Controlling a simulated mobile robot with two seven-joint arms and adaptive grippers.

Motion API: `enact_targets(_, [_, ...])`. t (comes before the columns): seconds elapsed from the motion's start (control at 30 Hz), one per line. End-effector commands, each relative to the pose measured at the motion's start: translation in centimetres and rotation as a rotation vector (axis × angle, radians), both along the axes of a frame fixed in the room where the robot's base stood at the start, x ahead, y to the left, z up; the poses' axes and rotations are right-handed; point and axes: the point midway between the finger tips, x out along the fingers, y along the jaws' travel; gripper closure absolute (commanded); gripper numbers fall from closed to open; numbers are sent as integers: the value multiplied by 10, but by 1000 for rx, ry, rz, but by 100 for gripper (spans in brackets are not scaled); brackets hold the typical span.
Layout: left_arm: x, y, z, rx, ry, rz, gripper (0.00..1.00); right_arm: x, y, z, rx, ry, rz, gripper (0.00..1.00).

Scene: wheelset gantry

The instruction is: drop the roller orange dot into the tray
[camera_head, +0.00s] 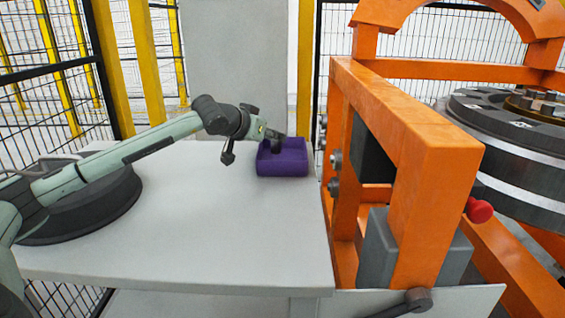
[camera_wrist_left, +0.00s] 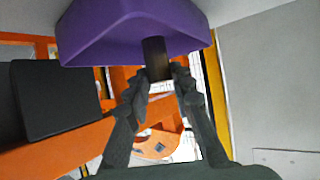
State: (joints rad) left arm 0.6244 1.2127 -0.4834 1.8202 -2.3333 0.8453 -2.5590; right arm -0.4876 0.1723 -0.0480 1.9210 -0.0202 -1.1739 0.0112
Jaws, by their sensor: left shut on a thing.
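The purple tray (camera_head: 283,168) sits near the far right edge of the white table. It also fills the top of the left wrist view (camera_wrist_left: 100,28). My left gripper (camera_head: 273,135) reaches over the tray from the left. Its fingers (camera_wrist_left: 159,84) are shut on a short dark roller (camera_wrist_left: 156,58), which overlaps the tray in both views. I cannot tell whether the roller touches the tray. No orange dot shows on the visible side of the roller. My right gripper is not in view.
The white table (camera_head: 200,230) is mostly bare in front. An orange gantry frame (camera_head: 400,115) stands right beside its right edge, with a red knob (camera_head: 480,210). A large metal wheel (camera_head: 520,140) lies behind the frame. A dark round object (camera_head: 85,210) is at the table's left.

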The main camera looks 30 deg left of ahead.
Motion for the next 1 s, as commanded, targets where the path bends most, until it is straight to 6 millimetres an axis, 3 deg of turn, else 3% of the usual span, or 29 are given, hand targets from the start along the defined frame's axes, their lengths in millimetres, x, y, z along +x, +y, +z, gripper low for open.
enact_targets(0.4, [0, 0, -3, 1, -3, 1, 100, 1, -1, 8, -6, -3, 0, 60])
enact_targets(0.43, [0, 0, -3, 1, -3, 1, 76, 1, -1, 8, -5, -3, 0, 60])
enact_targets(0.6, [0, 0, -3, 1, -3, 1, 55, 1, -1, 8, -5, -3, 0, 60])
enact_targets(1.0, [-5, 1, -2, 3, 0, 2, 53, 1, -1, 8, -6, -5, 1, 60])
